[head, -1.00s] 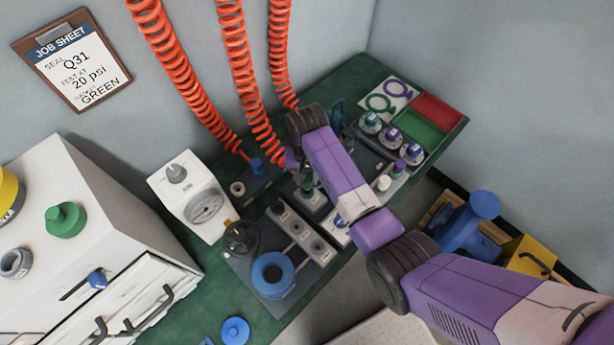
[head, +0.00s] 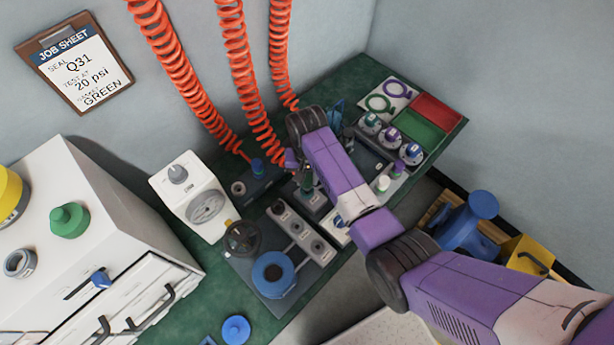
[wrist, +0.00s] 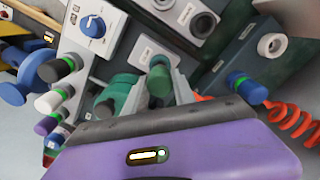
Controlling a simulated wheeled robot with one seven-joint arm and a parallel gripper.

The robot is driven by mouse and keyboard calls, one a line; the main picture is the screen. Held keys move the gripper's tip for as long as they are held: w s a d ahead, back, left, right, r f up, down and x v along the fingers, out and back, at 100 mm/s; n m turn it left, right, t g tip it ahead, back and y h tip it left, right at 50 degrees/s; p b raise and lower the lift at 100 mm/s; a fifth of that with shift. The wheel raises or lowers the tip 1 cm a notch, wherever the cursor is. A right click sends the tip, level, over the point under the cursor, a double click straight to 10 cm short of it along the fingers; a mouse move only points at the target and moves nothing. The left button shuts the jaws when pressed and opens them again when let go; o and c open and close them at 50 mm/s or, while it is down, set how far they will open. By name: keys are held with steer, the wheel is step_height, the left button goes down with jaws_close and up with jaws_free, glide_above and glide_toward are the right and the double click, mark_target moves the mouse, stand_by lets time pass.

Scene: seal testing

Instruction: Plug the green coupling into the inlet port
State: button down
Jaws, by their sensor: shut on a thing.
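The green coupling (wrist: 160,82) is between the fingers of my gripper (wrist: 162,92) in the wrist view, its end pointing away from the wrist. In the head view the coupling (head: 306,178) shows as a small dark green piece below my gripper (head: 304,165), over a small grey block. My gripper is shut on it. A grey block with several round ports (head: 298,228) stands nearby, toward the front left; two ports (wrist: 204,25) show beyond the fingertips in the wrist view. Their labels are too small to read, so I cannot tell which is the inlet.
A blue coupling (wrist: 250,90) on an orange coiled hose stands beside a pale ring port (wrist: 271,45). A white gauge box (head: 192,195) and a blue round fixture (head: 272,274) stand left. Several capped pieces (head: 390,136) and red and green trays (head: 437,110) lie at right.

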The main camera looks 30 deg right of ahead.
steer(key=shift+f+b, duration=0.85)
steer(key=shift+f, duration=0.65)
stand_by(0.4)
steer(key=c, duration=0.9)
jaws_free()
steer(key=shift+c, duration=0.2)
steer(key=shift+r, duration=3.95)
